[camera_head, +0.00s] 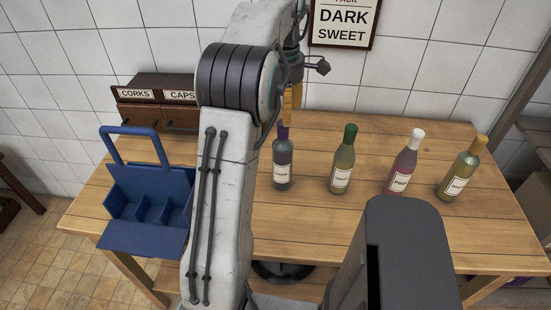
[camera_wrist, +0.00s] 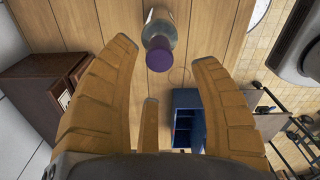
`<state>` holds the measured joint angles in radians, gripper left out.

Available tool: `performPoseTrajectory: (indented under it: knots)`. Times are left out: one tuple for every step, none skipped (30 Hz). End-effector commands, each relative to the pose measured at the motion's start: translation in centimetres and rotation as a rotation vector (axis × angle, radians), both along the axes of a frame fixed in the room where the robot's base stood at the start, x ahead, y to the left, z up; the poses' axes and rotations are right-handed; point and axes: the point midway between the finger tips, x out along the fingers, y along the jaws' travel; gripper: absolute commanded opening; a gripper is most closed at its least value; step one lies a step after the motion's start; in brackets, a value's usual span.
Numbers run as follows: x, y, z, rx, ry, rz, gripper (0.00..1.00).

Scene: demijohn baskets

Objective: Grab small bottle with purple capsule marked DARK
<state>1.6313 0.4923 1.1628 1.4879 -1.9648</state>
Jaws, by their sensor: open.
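The small dark bottle with a purple capsule (camera_head: 282,165) stands upright on the wooden table, leftmost in a row of bottles. Its pale label is too small to read surely. In the wrist view the bottle (camera_wrist: 161,22) is seen from above, with its purple capsule (camera_wrist: 159,55) toward the camera. My gripper (camera_head: 291,98) is open above the bottle, its yellow fingers over the capsule. In the wrist view the fingertips of my gripper (camera_wrist: 163,50) lie on either side of the bottle in the picture, apart from it. My arm hides part of the table.
Bottles with green (camera_head: 342,160), white (camera_head: 403,164) and yellow (camera_head: 461,170) capsules stand to the right. A blue divided carrier (camera_head: 150,240) is at the table's left. Behind it is a drawer box (camera_head: 150,82) marked CORKS and CAPS. A wall sign (camera_head: 344,20) reads DARK SWEET.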

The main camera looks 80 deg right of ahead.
Motion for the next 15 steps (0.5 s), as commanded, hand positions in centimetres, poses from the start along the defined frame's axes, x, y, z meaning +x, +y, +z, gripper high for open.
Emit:
performPoseTrajectory:
  knots:
    - [0.0,0.0,-0.5,0.001,0.0,0.0,0.58]
    - [0.0,0.0,-0.7,0.0,0.0,0.0,0.58]
    - [0.0,0.0,-0.9,0.001,0.0,0.0,0.58]
    - [0.0,0.0,-1.1,0.001,0.0,0.0,0.58]
    - [0.0,0.0,-1.3,0.001,0.0,0.0,0.58]
    - [0.0,0.0,-1.7,0.001,-0.001,0.0,0.58]
    - [0.0,0.0,-2.1,0.002,0.0,0.0,0.58]
    - [-0.1,0.0,-2.4,0.002,0.0,-0.001,0.58]
    - [-0.1,0.0,-3.0,0.003,0.0,-0.001,0.58]
    - [-0.1,0.0,-3.3,0.002,0.0,-0.001,0.58]
    - [-0.1,0.0,-3.7,0.003,0.0,-0.001,0.58]
    - [-0.1,0.0,-4.2,0.002,0.0,-0.001,0.58]
    - [-0.1,0.0,-4.5,0.002,0.0,-0.001,0.58]
    - [-0.1,0.0,-4.8,0.002,0.0,-0.001,0.58]
    - [-0.1,-0.1,-5.1,0.0,0.0,-0.001,0.58]
